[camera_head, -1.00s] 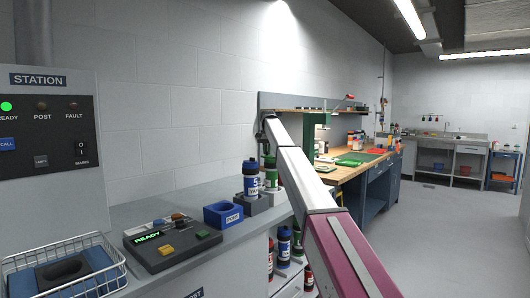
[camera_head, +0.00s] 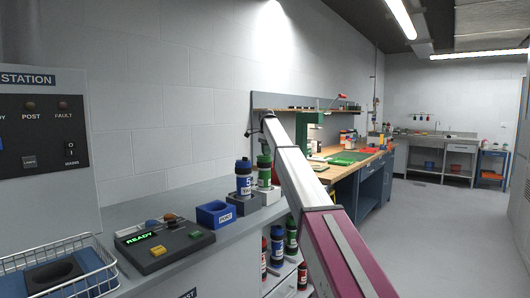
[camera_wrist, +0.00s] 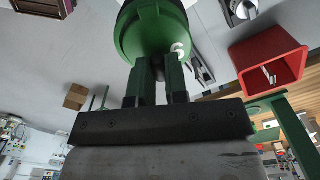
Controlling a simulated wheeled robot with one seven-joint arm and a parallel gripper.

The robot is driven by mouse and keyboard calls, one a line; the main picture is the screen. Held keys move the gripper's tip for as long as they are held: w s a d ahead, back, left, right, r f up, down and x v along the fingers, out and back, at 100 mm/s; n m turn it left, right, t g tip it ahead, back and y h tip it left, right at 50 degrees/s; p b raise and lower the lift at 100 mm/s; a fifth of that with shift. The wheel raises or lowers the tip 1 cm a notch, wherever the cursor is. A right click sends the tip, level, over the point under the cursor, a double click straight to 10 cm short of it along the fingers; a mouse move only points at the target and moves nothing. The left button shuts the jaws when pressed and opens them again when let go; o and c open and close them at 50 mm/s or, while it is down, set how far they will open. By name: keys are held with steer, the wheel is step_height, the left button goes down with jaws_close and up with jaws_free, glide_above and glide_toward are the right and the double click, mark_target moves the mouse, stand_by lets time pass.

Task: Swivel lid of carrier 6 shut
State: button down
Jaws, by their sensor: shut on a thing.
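In the wrist view a round green carrier end (camera_wrist: 152,28) with a white mark on its rim fills the top centre. My gripper (camera_wrist: 158,68) has both fingers up against it and is shut on a part of it. The exact spot held is hidden between the fingers. In the head view a green-capped carrier (camera_head: 264,168) stands behind the blue carrier marked 5 (camera_head: 243,178). My arm reaches over toward this pair, its far end above the green one.
A grey holder (camera_head: 244,206) carries the blue carrier on the counter. A wire basket (camera_head: 62,272) is at lower left. More carriers (camera_head: 278,246) stand on shelves below. A red bin (camera_wrist: 268,55) shows at right.

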steer(key=shift+s+d+m, duration=0.1)
steer(key=shift+s+m, duration=0.25)
steer(key=shift+m, duration=0.45)
steer(key=c, duration=1.1)
jaws_free()
step_height(320, 180, up, 11)
steer(key=shift+f, duration=0.1)
steer(key=shift+s, duration=0.15)
